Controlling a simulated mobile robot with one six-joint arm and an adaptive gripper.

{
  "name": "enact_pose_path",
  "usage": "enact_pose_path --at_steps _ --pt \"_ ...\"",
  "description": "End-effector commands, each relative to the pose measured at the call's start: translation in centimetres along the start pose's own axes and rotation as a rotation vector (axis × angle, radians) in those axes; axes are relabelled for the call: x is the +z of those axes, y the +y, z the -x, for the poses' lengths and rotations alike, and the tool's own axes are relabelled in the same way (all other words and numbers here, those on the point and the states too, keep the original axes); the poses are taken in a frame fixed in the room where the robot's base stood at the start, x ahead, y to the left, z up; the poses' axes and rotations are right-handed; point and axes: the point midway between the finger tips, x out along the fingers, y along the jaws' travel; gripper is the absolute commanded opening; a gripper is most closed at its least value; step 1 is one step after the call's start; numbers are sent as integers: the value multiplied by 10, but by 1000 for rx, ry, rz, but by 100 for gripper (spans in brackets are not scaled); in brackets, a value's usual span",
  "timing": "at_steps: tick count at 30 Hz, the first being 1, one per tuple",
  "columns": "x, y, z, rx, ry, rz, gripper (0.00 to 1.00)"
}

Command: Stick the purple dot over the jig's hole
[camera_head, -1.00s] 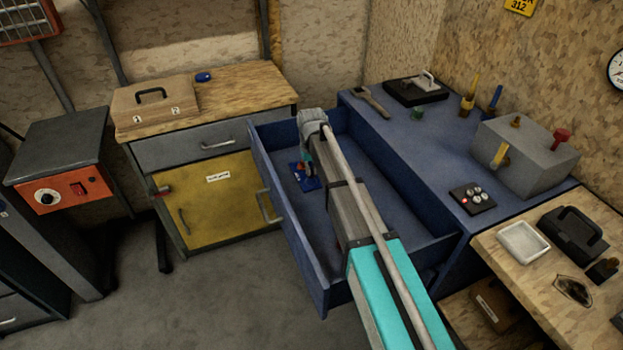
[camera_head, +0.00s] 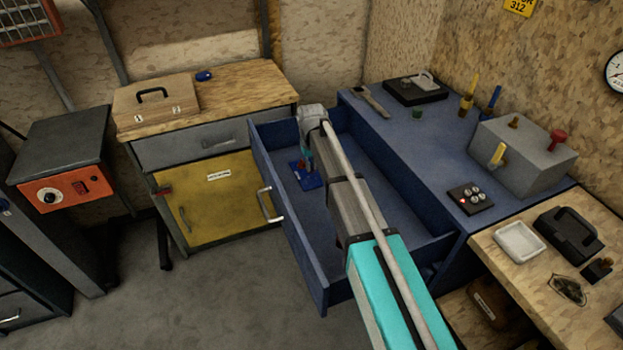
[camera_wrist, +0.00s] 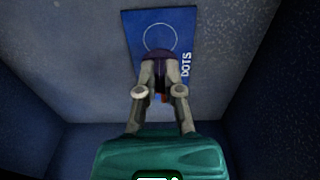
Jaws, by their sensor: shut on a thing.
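A blue card marked DOTS (camera_wrist: 182,30) with a pale circle outline lies on the floor of the open blue drawer; it shows in the head view (camera_head: 312,184). My gripper (camera_wrist: 159,72) is low over the card, its fingers close together on the purple dot (camera_wrist: 158,57). The dot shows as a dark purple edge at the fingertips, just below the outline; the fingers hide part of it. In the head view my gripper (camera_head: 308,163) is inside the drawer, small and partly hidden by my arm. I cannot tell which thing is the jig, and no hole is clear.
The drawer walls (camera_head: 286,222) stand around my gripper. On the blue bench to the right are a grey block with coloured handles (camera_head: 525,158), a black button box (camera_head: 470,198) and a black plate (camera_head: 415,92). A white tray (camera_head: 520,242) sits on the wooden bench.

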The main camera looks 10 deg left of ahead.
Motion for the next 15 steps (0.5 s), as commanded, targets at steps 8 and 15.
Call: enact_pose_path --at_steps 8,15 --pt "0 0 23 0 0 0 0" --pt "0 0 36 0 0 0 0"
